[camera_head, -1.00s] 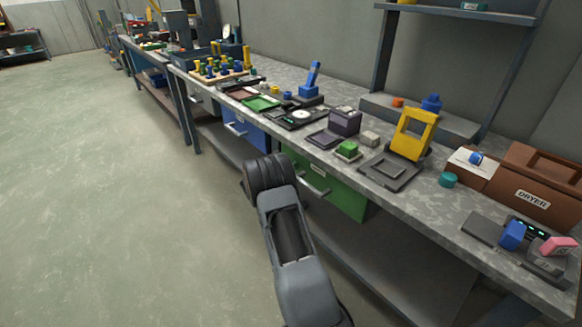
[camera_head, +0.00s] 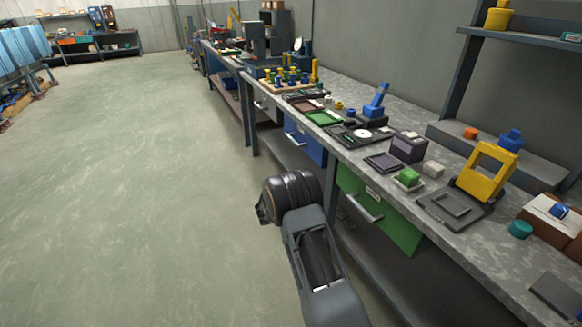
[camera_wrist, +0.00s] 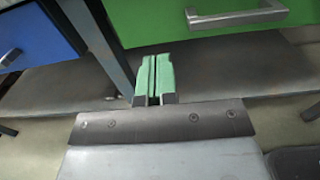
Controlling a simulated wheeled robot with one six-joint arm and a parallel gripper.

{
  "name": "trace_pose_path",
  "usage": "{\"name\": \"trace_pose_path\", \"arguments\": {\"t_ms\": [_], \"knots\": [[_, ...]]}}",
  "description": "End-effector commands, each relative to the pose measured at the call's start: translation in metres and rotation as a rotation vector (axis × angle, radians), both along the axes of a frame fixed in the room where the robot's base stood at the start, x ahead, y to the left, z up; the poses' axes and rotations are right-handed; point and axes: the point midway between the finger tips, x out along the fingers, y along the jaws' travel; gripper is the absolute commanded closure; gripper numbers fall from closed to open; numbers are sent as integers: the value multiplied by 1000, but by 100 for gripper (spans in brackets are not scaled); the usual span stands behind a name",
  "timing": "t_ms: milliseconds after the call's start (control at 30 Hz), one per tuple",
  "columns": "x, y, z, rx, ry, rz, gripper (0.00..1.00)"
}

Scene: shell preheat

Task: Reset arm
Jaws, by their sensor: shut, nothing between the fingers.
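My gripper (camera_wrist: 155,80) shows in the wrist view with its two green fingers side by side, closed and empty. It points toward the lower shelf under the workbench, below a green drawer (camera_wrist: 205,15) and to the right of a blue drawer (camera_wrist: 35,38). In the head view my arm is folded in front of the bench, over the floor side, near the green drawer (camera_head: 375,210). The fingers are hidden in the head view.
The grey workbench (camera_head: 470,235) runs along the right. On it are a yellow frame (camera_head: 487,170), a green block (camera_head: 408,177), a teal cylinder (camera_head: 520,229) and a blue lever device (camera_head: 374,105). The floor (camera_head: 120,190) on the left is open.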

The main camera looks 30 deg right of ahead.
Motion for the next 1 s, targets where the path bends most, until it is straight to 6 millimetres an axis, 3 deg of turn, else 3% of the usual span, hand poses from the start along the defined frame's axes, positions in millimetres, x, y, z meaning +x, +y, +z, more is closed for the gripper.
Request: {"name": "trace_pose_path", "arguments": {"t_ms": [200,267,400,467,567,667,1000], "knots": [[1,3,-2,7,-26,5,100],[-3,3,-11,53,-66,-11,100],[-37,9,-48,214,-126,-129,100],[-57,16,-51,300,-186,-210,100],[-91,36,-32,453,-331,-366,100],[-122,64,2,598,-504,-529,100],[-199,171,156,1054,-1092,-1008,100]]}}
